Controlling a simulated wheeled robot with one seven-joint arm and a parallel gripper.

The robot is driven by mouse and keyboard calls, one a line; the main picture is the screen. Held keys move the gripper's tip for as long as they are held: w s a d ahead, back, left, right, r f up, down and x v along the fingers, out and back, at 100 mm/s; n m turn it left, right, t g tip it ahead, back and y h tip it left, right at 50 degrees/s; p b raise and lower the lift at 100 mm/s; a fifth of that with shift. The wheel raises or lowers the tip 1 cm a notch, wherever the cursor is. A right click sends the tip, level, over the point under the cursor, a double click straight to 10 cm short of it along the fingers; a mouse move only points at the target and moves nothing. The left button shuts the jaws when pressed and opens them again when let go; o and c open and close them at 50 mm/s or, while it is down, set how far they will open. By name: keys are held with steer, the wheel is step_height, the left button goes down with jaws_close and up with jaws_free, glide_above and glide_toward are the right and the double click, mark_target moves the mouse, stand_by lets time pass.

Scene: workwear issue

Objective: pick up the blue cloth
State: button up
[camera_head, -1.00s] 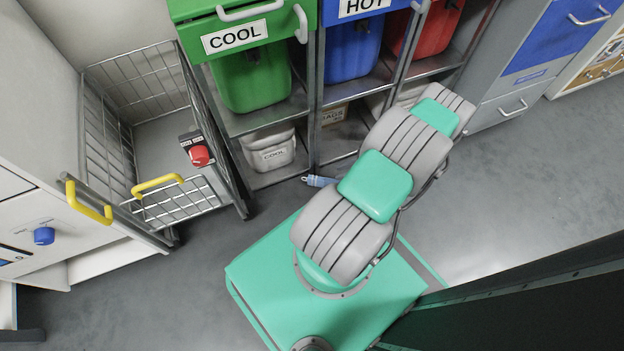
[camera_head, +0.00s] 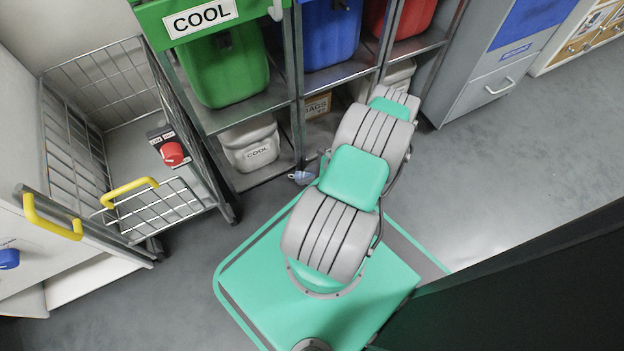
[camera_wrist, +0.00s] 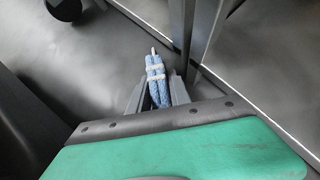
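The blue cloth (camera_wrist: 156,82) is a narrow roll with pale bands, on the grey floor close to the rack's metal post. In the wrist view its near end lies between the two fingers of my gripper (camera_wrist: 158,88), with a slight gap seeming to show on each side. My gripper looks open around it. In the head view only a small part of the cloth (camera_head: 302,177) shows, beside my arm at the foot of the rack. My arm hides most of my gripper there.
A wire cart (camera_head: 160,215) with a yellow handle stands at the left. A grey cabinet (camera_head: 490,85) is at the right. Open floor (camera_head: 500,150) lies right of my arm.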

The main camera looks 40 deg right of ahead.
mark_target(302, 174)
steer(key=shift+c, duration=0.3)
jaws_close()
steer(key=shift+r+p, duration=0.35)
steer(key=shift+r, duration=0.2)
steer(key=r, duration=0.1)
steer(key=r+p, duration=0.2)
steer(key=shift+s+d, duration=0.15)
steer(key=shift+s, duration=0.1)
steer(key=s+d, duration=0.3)
steer(key=s, duration=0.1)
steer(key=s+d, duration=0.4)
steer(key=s, duration=0.1)
steer(key=s+d, duration=0.4)
steer(key=shift+s+f+p, duration=0.25)
steer(key=shift+s+p, duration=0.05)
steer(key=shift+p, duration=0.1)
